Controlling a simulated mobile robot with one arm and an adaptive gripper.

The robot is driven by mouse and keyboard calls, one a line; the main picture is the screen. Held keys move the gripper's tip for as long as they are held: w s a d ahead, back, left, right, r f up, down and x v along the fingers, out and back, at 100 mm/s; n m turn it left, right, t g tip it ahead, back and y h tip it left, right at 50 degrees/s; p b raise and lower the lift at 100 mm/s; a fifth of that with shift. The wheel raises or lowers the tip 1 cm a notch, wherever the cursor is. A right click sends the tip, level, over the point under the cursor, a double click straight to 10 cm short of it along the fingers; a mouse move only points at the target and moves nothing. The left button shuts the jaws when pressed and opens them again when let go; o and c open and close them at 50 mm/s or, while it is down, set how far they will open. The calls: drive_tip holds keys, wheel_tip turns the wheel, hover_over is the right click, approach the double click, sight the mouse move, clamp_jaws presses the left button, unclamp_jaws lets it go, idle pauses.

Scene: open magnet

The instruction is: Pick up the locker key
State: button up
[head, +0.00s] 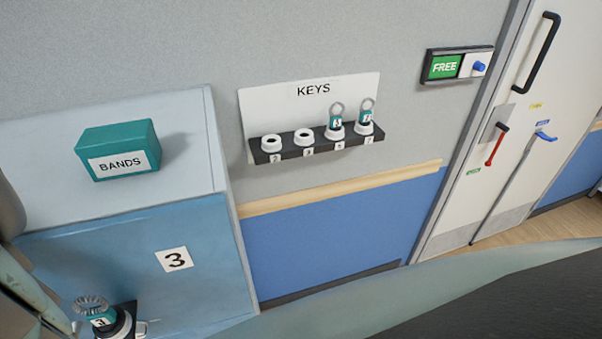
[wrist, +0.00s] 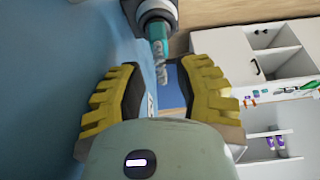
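A locker key with a teal tag marked 3 and a coiled wristband (head: 103,319) sits in the black lock (head: 130,318) on the front of the blue locker (head: 200,235) marked 3, at the lower left of the head view. In the wrist view, the key's teal tag and grey coil (wrist: 158,52) stick out from the dark lock (wrist: 155,12) near the top. My gripper (wrist: 162,88) is open, its two yellow-ridged fingers apart, with the coil's end near the gap between them. I cannot tell whether they touch it. The fingers do not show in the head view.
A teal BANDS box (head: 118,150) stands on the locker top. A KEYS rack (head: 315,145) on the wall holds two teal-tagged keys (head: 336,121). A white door (head: 530,110) with a FREE sign (head: 445,66) beside it is at the right. White cabinets (wrist: 270,60) show in the wrist view.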

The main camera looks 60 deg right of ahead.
drive_tip(key=shift+b+x, duration=0.3)
drive_tip(key=shift+x, duration=0.5)
drive_tip(key=shift+w+a+f+p, duration=0.15)
drive_tip(key=shift+a+f+p, duration=0.1)
drive_tip(key=shift+f+p, duration=0.45)
drive_tip(key=shift+p+x, duration=1.15)
drive_tip(key=shift+x, duration=0.65)
drive_tip(key=shift+o, duration=0.2)
drive_tip(key=shift+w, duration=0.1)
clamp_jaws()
